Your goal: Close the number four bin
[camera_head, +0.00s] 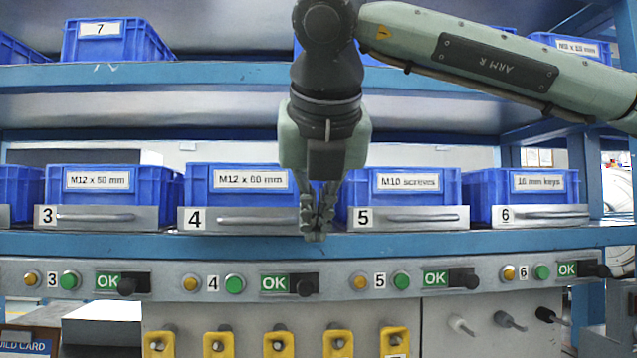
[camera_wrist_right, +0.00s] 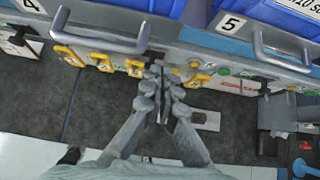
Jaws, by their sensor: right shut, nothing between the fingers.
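The number four bin (camera_head: 236,178) is blue, labelled M12 x 60 mm, and sits behind a grey front marked 4 (camera_head: 196,219) with a bar handle (camera_head: 262,219). My right gripper (camera_head: 316,232) points down, shut and empty, in front of the shelf between fronts 4 and 5, hiding the bin's right end. In the right wrist view, the fingertips (camera_wrist_right: 160,80) are together, just beyond the right end of the number four handle (camera_wrist_right: 100,38). My left gripper is not in view.
Bins 3 (camera_head: 100,186), 5 (camera_head: 408,184) and 6 (camera_head: 520,186) share the shelf. Below is a panel with buttons, green OK signs and black knobs (camera_head: 304,287). Yellow holders (camera_head: 276,344) hang lower. An upper shelf (camera_head: 220,75) carries more blue bins.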

